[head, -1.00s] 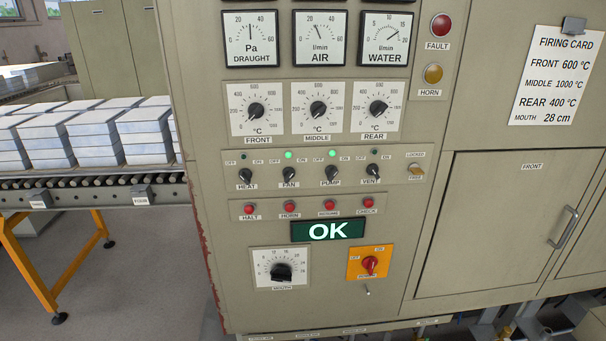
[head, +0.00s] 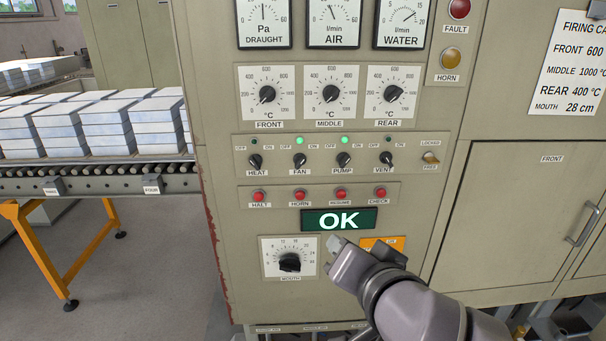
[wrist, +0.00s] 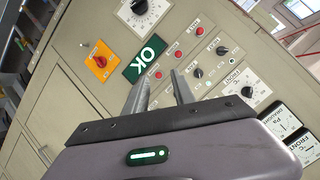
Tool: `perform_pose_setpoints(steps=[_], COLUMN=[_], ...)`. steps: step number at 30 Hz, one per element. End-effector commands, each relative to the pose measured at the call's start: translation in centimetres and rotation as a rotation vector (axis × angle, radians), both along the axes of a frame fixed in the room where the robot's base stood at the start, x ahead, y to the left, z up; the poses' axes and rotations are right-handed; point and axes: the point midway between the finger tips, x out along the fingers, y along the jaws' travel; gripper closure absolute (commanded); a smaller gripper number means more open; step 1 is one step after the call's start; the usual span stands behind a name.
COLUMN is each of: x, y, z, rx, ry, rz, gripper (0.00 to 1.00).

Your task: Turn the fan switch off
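The fan switch (head: 299,160) is a small black knob in the row of switches on the beige control panel. The green lamp above it is lit; the knob's exact pointing is too small to tell. It also shows in the wrist view (wrist: 197,72), just beyond and right of the fingertips. My gripper (head: 336,241) is in front of the panel, just below the OK display and lower right of the fan switch, touching nothing that I can see. In the wrist view my gripper (wrist: 159,78) is open, its two fingers apart with nothing between them.
The heat switch (head: 255,161) and pump switch (head: 344,160) flank the fan switch; the pump lamp is lit too. Red buttons, including horn (head: 300,195), lie just below. My arm partly covers the orange switch plate (head: 392,243). A roller conveyor (head: 100,184) with stacked slabs stands left.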

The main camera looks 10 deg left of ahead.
Motion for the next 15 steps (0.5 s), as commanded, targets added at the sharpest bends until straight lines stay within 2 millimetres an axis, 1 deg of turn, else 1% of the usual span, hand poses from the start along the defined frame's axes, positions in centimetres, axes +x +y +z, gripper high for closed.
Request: perform_pose_setpoints(steps=[1, 3, 6, 9, 11, 14, 15], x=[1.5, 3.1, 3.9, 4.0, 4.3, 6.0, 6.9], y=[2.3, 4.5, 6.5, 7.3, 7.4, 7.7, 7.9], z=[-0.2, 1.0, 2.3, 3.0, 3.2, 3.3, 3.3], rx=[0.026, 0.065, 0.089, 0.094, 0.095, 0.093, 0.093], ry=[-0.081, -0.205, -0.335, -0.403, -0.42, -0.425, -0.425], rz=[-0.003, -0.038, -0.085, -0.111, -0.119, -0.124, -0.125], gripper=[0.69, 0.69, 0.69, 0.69, 0.69, 0.69, 0.69])
